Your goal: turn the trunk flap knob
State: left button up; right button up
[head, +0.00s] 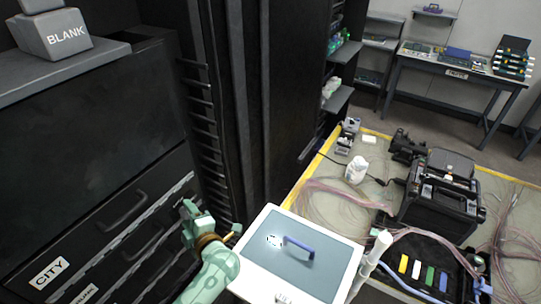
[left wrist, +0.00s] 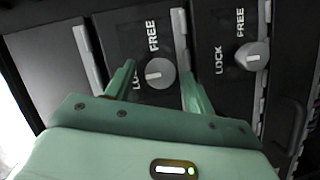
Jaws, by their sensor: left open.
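My left gripper (head: 187,211) is open in front of the black cabinet's lower flaps, at the left in the head view. In the left wrist view its two green fingers (left wrist: 158,80) stand on either side of a round grey knob (left wrist: 160,72), with space showing on both sides. The knob sits on a black panel between the words LOCK and FREE, its pale mark toward LOCK. I cannot tell whether the fingertips reach around it. A second, similar knob (left wrist: 252,56) with its own LOCK and FREE is to the right. My right gripper is not in view.
The cabinet carries a CITY label (head: 49,272) and a lower label too cut off to read surely. A white-rimmed case (head: 334,250) with a blue handle is right of my left gripper. A mat-covered bench (head: 322,166) with a black splicer case (head: 438,207) lies beyond.

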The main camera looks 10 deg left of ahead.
pick_arm(q)
jog(key=s+d+r+m+g+p, duration=0.3)
jog(key=d+m, duration=0.1)
jog(key=d, duration=0.3)
jog(key=s+d+r+m+g+p, duration=0.2)
jog(key=s+d+r+m+p, duration=0.15)
jog(key=d, duration=0.35)
jog(key=w+d+r+m+t+h, duration=0.3)
jog(key=w+d+r+m+t, duration=0.3)
jog(key=r+t, duration=0.7)
jog(key=shift+w+d+r+h, duration=0.2)
jog(key=shift+w+d+h, duration=0.1)
jog(key=shift+w+d, duration=1)
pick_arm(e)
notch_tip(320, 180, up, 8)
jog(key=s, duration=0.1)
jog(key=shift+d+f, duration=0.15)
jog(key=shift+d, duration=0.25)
pick_arm(q)
jog(key=shift+s+d, duration=0.1)
jog(key=shift+s, duration=0.05)
